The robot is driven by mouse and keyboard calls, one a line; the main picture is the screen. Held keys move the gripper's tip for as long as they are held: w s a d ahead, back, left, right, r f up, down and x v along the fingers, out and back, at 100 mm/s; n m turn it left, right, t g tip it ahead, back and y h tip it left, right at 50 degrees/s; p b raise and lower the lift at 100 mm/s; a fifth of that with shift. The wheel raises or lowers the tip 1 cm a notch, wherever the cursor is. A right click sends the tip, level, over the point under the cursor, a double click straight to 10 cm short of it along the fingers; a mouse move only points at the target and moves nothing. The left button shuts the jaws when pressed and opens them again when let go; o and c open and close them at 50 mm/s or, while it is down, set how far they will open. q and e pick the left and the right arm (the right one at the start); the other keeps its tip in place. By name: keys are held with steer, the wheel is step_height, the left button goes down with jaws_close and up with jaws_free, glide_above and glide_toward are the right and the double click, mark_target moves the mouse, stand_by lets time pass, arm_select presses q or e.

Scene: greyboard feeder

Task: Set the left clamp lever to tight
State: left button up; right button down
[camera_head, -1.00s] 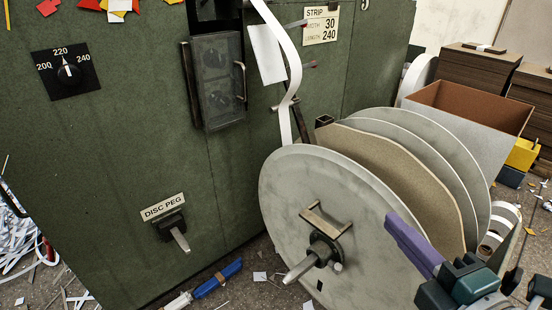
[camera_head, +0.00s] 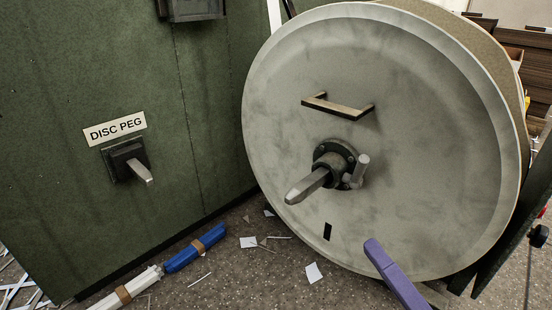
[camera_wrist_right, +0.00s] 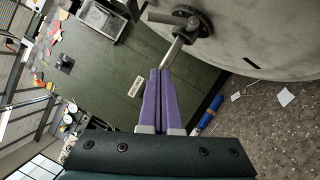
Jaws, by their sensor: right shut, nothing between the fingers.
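A big round grey disc (camera_head: 420,150) stands upright on a hub with a square-ended shaft (camera_head: 308,186). A small light-grey clamp lever (camera_head: 357,172) is on the right side of this hub; its marking cannot be read. The hub and lever (camera_wrist_right: 160,18) also show at the top of the right wrist view. My right gripper (camera_head: 373,247) has purple fingers pressed together and empty. It is in front of the disc's lower part, below the lever and apart from it. In the wrist view its fingertips (camera_wrist_right: 160,72) are just below the shaft. My left gripper is out of view.
A handle (camera_head: 338,107) juts from the disc above the hub. The green machine front (camera_head: 60,200) on the left carries a disc peg (camera_head: 135,168) under its label.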

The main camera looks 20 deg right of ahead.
mark_target(356, 171)
steer(key=w+d+r+b, duration=0.2)
steer(key=w+d+r, duration=0.1)
steer(key=w, duration=0.5)
steer(key=shift+w+d, duration=0.2)
steer(key=shift+w, duration=0.1)
steer(key=shift+r, duration=0.1)
